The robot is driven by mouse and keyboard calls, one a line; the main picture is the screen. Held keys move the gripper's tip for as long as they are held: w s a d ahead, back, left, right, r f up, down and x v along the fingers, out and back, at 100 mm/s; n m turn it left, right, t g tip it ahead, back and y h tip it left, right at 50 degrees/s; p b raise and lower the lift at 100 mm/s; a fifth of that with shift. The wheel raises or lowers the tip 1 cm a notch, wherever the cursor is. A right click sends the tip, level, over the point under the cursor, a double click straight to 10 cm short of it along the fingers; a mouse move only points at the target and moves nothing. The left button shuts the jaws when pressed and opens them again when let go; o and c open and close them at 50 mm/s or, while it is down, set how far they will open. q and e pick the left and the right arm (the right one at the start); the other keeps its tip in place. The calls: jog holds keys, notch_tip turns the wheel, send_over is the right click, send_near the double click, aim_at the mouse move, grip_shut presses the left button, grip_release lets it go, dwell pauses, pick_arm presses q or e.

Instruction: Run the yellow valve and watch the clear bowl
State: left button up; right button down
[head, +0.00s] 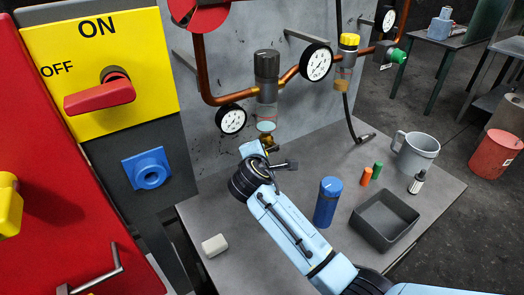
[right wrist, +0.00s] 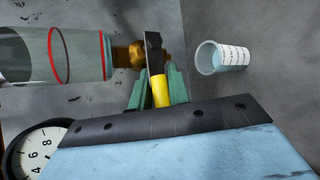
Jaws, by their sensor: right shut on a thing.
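The clear bowl (head: 266,108) hangs under a dark-topped filter unit on the pipe in the head view. In the right wrist view the clear bowl (right wrist: 82,55) lies sideways, with red rings and a teal tint toward its brass drain fitting (right wrist: 126,54). I cannot tell whether the tint is liquid. The yellow valve handle (right wrist: 160,92) is beside this fitting. My right gripper (right wrist: 159,86) is shut on it, green fingers on both sides. In the head view my right gripper (head: 270,158) is just below the bowl. My left gripper is not in view.
A clear graduated cup (right wrist: 228,57) stands near the drain in the right wrist view. The bench holds a blue cylinder (head: 327,203), a dark tray (head: 384,220), a grey mug (head: 415,152) and a white block (head: 215,245). A round gauge (head: 231,119) hangs left of the bowl.

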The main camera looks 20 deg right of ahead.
jog(key=shift+s+f, duration=0.1)
jog(key=shift+f, duration=0.15)
jog(key=c, duration=1.7)
grip_release()
jog(key=o, duration=0.3)
jog(key=shift+r, duration=0.15)
jog(key=p+v, duration=0.1)
jog(key=v, duration=1.2)
jog(key=shift+s, duration=0.2)
